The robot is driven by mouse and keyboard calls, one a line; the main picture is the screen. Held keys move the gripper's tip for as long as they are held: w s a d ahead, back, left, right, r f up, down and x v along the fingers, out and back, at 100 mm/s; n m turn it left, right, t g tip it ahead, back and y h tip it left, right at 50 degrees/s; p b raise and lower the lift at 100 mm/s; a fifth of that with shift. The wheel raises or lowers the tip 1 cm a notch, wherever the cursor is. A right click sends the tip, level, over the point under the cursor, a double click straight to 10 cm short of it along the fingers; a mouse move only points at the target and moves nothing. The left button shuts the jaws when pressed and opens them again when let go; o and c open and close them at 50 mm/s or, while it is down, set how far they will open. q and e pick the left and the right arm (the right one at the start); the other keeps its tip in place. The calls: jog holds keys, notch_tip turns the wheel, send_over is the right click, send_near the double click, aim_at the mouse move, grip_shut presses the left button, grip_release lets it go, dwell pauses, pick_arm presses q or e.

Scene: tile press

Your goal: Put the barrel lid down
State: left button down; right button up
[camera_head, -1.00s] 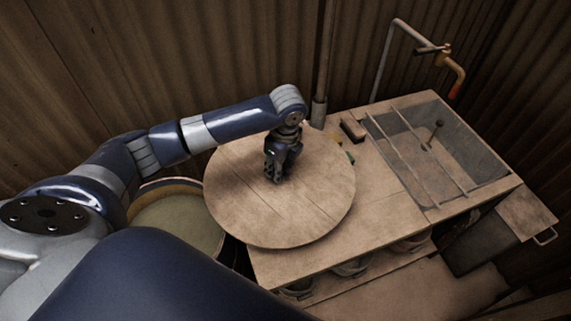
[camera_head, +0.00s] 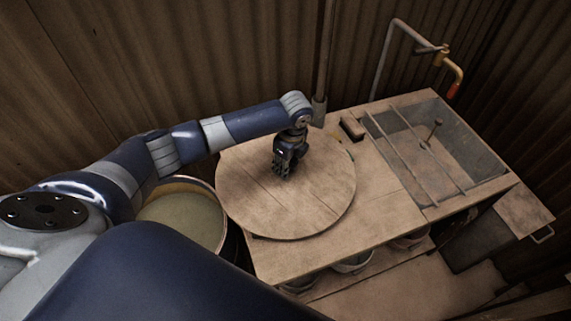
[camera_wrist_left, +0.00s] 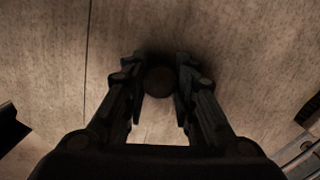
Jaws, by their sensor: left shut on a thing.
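The barrel lid (camera_head: 315,205) is a round wooden disc over the left part of the wooden bench. My left gripper (camera_head: 283,172) is above the middle of the lid, pointing down. In the left wrist view my left gripper (camera_wrist_left: 159,85) is shut on the lid's round dark knob (camera_wrist_left: 159,82), with the lid's boards filling the view behind it. The barrel (camera_head: 190,213) stands open to the left of the bench, showing a pale greenish content. I cannot tell whether the lid touches the bench top. My right gripper is not in view.
The bench (camera_head: 385,215) has bare wood to the right of the lid. A sunken basin (camera_head: 440,150) with bars lies farther right, below a bent pipe with a tap (camera_head: 440,50). A small block (camera_head: 352,128) lies behind the lid. Buckets (camera_head: 352,263) stand beneath.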

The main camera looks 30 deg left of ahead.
pick_arm(q)
jog(key=c, duration=1.3)
grip_release()
notch_tip(320, 180, up, 12)
jog(key=d+b, duration=0.1)
jog(key=shift+d, duration=0.25)
jog(key=shift+s, duration=0.1)
